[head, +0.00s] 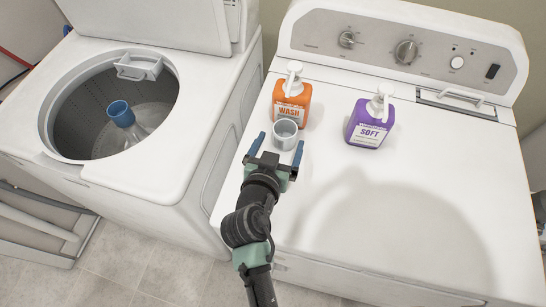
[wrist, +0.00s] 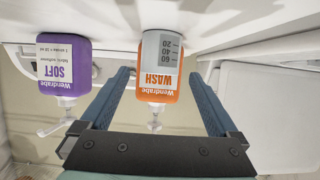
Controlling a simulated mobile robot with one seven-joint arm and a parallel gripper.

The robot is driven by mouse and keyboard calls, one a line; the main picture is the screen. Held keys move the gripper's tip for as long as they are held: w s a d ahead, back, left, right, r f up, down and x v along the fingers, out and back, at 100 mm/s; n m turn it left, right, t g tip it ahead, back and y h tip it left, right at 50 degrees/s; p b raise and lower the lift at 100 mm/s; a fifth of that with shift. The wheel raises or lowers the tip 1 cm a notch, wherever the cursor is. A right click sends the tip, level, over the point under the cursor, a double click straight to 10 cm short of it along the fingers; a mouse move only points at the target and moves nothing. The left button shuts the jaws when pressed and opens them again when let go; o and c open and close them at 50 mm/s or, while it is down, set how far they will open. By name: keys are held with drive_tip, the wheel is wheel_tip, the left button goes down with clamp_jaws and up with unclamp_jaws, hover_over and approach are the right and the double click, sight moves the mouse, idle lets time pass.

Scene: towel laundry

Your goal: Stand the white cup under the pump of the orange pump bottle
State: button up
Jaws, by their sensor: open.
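The white cup (head: 285,134) stands upright and looks empty on the white machine top, just in front of the orange pump bottle (head: 291,103). The bottle's white pump (head: 293,75) points toward the front; I cannot tell whether its spout is right above the cup. My gripper (head: 281,140) is open, with one finger at each side of the cup. In the wrist view, which is upside down, the cup (wrist: 162,50) with grey markings overlaps the orange bottle (wrist: 157,92), between the open fingertips (wrist: 160,73). No contact shows.
A purple pump bottle (head: 370,121) stands to the right of the orange one. An open washer (head: 120,105) with a blue-topped agitator is at the left, past a gap. The front and right of the white machine top (head: 430,180) are clear.

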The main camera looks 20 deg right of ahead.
drive_tip(key=v, duration=0.6)
drive_tip(key=shift+b, duration=0.3)
drive_tip(key=w+a+r+n+t+y, duration=0.1)
drive_tip(key=w+r+t, duration=0.15)
drive_tip(key=r, duration=0.65)
drive_tip(key=w+a+r+t, duration=0.2)
drive_tip(key=w+r, duration=0.1)
drive_tip(key=r, duration=0.6)
drive_tip(key=w+a+r+n+t+y, duration=0.1)
drive_tip(key=w+r+t, duration=0.15)
drive_tip(key=r, duration=0.75)
drive_tip(key=s+a+r+n+t+y, duration=0.1)
drive_tip(key=s+a+r+t+y, duration=0.1)
drive_tip(key=r, duration=0.7)
drive_tip(key=s+a+r+n+t+y, duration=0.1)
drive_tip(key=s+r+t, duration=0.3)
drive_tip(key=r, duration=0.5)
drive_tip(key=s+a+r+n+t+y, duration=0.2)
drive_tip(key=s+r, duration=0.3)
drive_tip(key=r, duration=0.4)
drive_tip(key=shift+s+a+n+t+y, duration=0.3)
drive_tip(key=shift+a+n+t, duration=0.1)
drive_tip(key=shift+a+t, duration=0.2)
drive_tip(key=shift+w, duration=0.1)
